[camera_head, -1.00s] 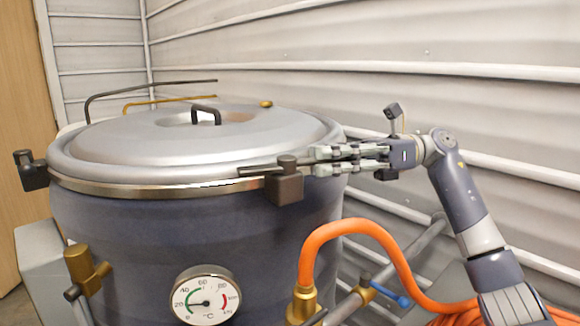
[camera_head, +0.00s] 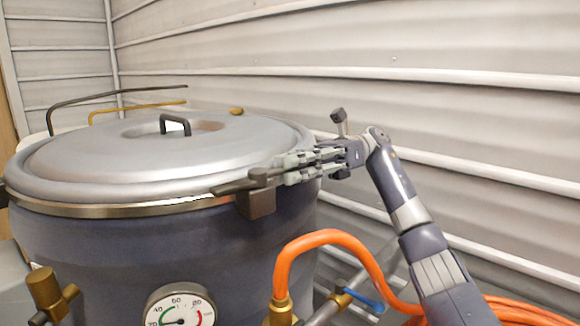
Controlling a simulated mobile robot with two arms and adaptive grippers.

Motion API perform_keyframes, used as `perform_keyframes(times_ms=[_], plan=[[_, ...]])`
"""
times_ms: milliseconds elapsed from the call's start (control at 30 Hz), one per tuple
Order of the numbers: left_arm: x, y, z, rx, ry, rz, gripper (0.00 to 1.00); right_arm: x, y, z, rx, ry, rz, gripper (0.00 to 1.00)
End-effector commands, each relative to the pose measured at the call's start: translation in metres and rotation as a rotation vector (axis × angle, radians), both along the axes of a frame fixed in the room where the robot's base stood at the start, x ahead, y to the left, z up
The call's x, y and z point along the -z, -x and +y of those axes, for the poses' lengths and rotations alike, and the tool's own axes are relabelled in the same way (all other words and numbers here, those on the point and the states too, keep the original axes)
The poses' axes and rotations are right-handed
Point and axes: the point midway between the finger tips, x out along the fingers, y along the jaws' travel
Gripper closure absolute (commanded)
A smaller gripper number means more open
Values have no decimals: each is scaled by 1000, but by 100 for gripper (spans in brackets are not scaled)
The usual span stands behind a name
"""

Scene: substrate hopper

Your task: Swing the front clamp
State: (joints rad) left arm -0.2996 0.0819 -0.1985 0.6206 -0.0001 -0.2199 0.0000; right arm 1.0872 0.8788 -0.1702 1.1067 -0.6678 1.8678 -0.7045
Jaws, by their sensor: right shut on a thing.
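The front clamp (camera_head: 257,201) is a dark block on the rim of a large grey-blue vessel (camera_head: 110,248). Its dark bar lies across the lid edge, slightly tilted. My right gripper (camera_head: 284,170) comes in from the right at rim height and is shut on the handle end of the clamp. The fingers hide most of that handle. The domed grey lid (camera_head: 80,160) sits on the vessel, with a small dark handle (camera_head: 175,122) on top. My left gripper is not in view.
An orange hose (camera_head: 318,238) arches up from a brass fitting in front of the vessel, below my right arm. A blue-handled valve (camera_head: 360,300) and a round dial gauge (camera_head: 180,308) are low in front. A ribbed white wall (camera_head: 420,90) stands behind.

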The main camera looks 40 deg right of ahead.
Motion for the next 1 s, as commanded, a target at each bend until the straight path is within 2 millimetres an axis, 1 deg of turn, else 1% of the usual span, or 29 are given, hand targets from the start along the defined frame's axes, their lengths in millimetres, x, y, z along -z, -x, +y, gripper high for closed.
perform_keyframes(times_ms=[67,100,133,167,867,1000], plan=[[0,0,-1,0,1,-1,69,2,0,0,-1,6,3,100],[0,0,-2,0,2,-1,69,2,0,0,-1,6,3,80],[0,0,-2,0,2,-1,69,2,0,0,0,6,3,73],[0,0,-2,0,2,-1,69,2,0,0,0,6,3,69],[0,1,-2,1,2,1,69,0,0,0,0,1,0,69],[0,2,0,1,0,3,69,-7,0,1,-1,1,-3,69]])
